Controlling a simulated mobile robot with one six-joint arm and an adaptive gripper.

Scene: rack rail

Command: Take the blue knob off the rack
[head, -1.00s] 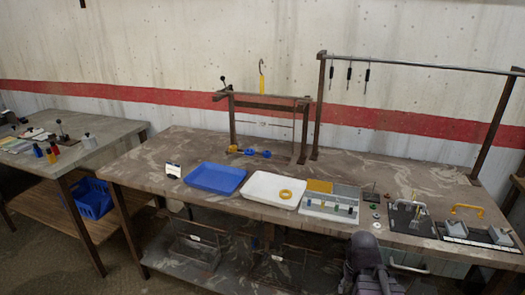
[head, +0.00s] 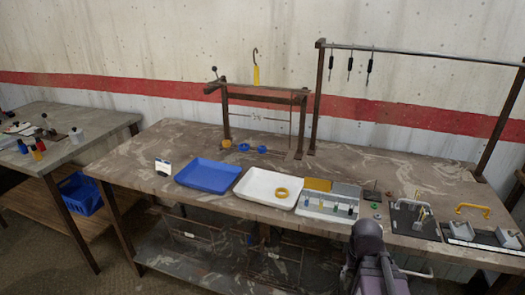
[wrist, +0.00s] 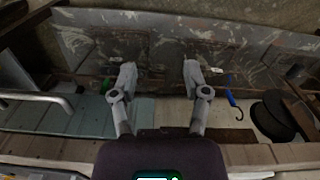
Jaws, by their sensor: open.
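Several small blue pieces (head: 244,147) lie at the foot of the dark metal rack frame (head: 265,98), with a yellow one beside them. I cannot tell which blue piece is the knob. A grey panel (head: 327,207) nearer the front edge also carries several small coloured knobs, too small to tell apart. My gripper (wrist: 160,85) is open and empty in the wrist view, its two fingers apart with nothing between them. In the head view only my dark arm shows at the front edge, well to the right of the rack; the fingers are hidden there.
A blue tray (head: 208,173) and a white tray (head: 246,190) holding a yellow ring (head: 281,193) lie on the table. Black tools (head: 369,70) hang from a tall rail (head: 425,55). A yellow handle (head: 472,209) stands at the right. The back right table surface is clear.

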